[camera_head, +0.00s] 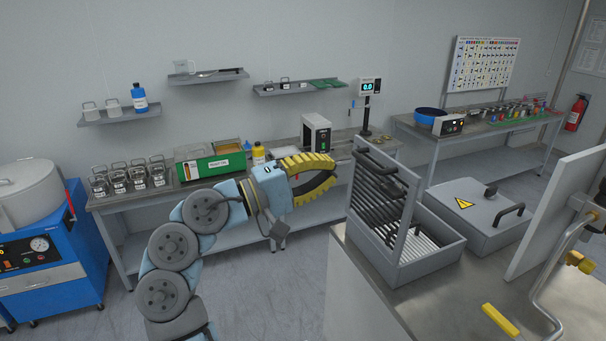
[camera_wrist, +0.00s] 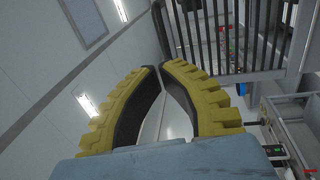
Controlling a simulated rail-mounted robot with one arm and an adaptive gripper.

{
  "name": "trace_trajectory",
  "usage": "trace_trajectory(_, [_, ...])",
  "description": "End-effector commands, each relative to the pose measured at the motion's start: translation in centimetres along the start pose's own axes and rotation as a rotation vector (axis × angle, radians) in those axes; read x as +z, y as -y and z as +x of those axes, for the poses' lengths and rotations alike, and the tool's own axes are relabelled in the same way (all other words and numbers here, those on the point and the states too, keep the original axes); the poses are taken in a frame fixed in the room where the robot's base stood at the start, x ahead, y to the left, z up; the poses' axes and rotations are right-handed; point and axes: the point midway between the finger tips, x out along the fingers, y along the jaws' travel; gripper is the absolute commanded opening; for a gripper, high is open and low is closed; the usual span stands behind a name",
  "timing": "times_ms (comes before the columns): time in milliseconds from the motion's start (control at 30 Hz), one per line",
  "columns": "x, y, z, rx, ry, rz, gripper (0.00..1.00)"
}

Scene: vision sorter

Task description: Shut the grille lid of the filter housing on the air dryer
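The grille lid (camera_head: 378,187) of the filter housing stands open, roughly upright, with dark bars in a grey frame. The open housing (camera_head: 436,262) below it is a grey box with light slats inside, on a metal bench. My gripper (camera_head: 334,168) has yellow ribbed fingers and is just left of the lid's upper part, seemingly apart from it. In the wrist view the fingertips (camera_wrist: 160,68) meet or nearly meet, with nothing between them. The lid's bars (camera_wrist: 222,38) show there at the upper right, beyond the fingertips.
A grey cover with a black handle and warning label (camera_head: 480,214) sits right of the housing. A yellow block (camera_head: 500,320) and a bent pipe (camera_head: 545,295) are at the front right. A side bench (camera_head: 128,199) with jars and boxes stands behind my arm.

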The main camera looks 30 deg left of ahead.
Motion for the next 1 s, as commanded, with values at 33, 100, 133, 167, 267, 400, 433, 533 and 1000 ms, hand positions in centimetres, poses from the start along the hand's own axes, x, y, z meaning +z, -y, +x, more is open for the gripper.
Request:
trace_trajectory(33, [0.1, -0.1, 1.1, -0.001, 0.003, -0.001, 0.00])
trace_trajectory(100, [0.1, -0.2, 2.1, 0.001, 0.001, -0.001, 0.00])
trace_trajectory(133, [0.1, -0.2, 2.5, 0.001, 0.001, 0.000, 0.00])
trace_trajectory(167, [0.1, -0.2, 2.9, 0.001, 0.001, 0.000, 0.00])
trace_trajectory(267, [0.0, -0.1, 4.0, 0.000, 0.000, 0.000, 0.00])
trace_trajectory(400, [0.0, 0.0, 4.9, -0.001, 0.000, -0.001, 0.00])
trace_trajectory(433, [0.0, 0.0, 5.0, -0.001, 0.000, -0.001, 0.00])
trace_trajectory(533, [0.0, 0.0, 5.2, -0.001, -0.001, -0.001, 0.00])
trace_trajectory(1000, [-0.3, -0.3, 5.3, -0.020, -0.008, 0.002, 0.00])
